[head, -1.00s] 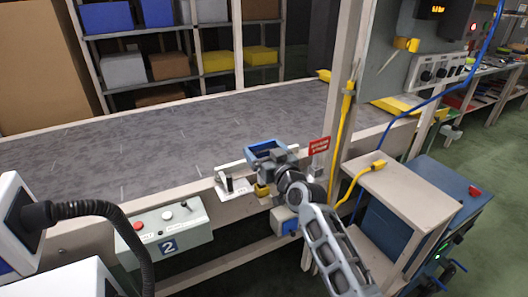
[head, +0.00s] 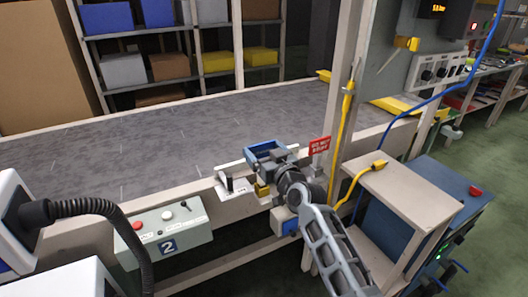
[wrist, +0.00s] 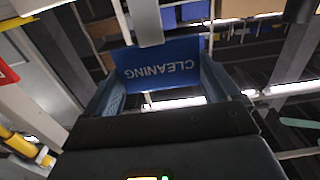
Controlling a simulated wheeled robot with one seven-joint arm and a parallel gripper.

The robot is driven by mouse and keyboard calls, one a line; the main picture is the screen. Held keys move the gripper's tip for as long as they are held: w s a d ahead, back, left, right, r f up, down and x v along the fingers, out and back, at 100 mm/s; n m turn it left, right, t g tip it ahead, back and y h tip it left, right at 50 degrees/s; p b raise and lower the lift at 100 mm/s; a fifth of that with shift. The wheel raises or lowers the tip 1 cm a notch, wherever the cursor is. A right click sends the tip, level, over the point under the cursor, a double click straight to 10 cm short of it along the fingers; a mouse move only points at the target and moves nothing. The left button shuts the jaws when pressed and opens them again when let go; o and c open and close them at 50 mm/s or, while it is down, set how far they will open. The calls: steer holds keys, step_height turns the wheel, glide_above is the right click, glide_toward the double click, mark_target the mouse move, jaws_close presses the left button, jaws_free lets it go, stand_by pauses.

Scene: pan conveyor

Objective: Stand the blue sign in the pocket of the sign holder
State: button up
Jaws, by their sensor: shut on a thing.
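The blue sign (wrist: 165,66) shows in the wrist view between my two fingers, its word CLEANING upside down in that picture. A pale grey stem (wrist: 147,20) runs from the sign to the top edge. My gripper (wrist: 157,90) is shut on the sign. In the head view my gripper (head: 267,150) is over the near edge of the conveyor, and the sign is hardly distinguishable there. A pale fitting with a dark upright piece (head: 232,186) sits just left of my gripper; it may be the sign holder. I cannot make out its pocket.
A red sign (head: 319,145) stands on a pale stem just right of my gripper, close to an upright post (head: 347,100). A control box (head: 165,228) is at the front left. The grey conveyor belt (head: 150,130) is clear.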

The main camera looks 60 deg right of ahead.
steer(key=shift+f+b, duration=2.15)
steer(key=o, duration=1.1)
steer(key=shift+s, duration=0.1)
steer(key=b+v, duration=0.1)
steer(key=v, duration=0.6)
steer(key=shift+s+a, duration=0.15)
steer(key=shift+s, duration=0.1)
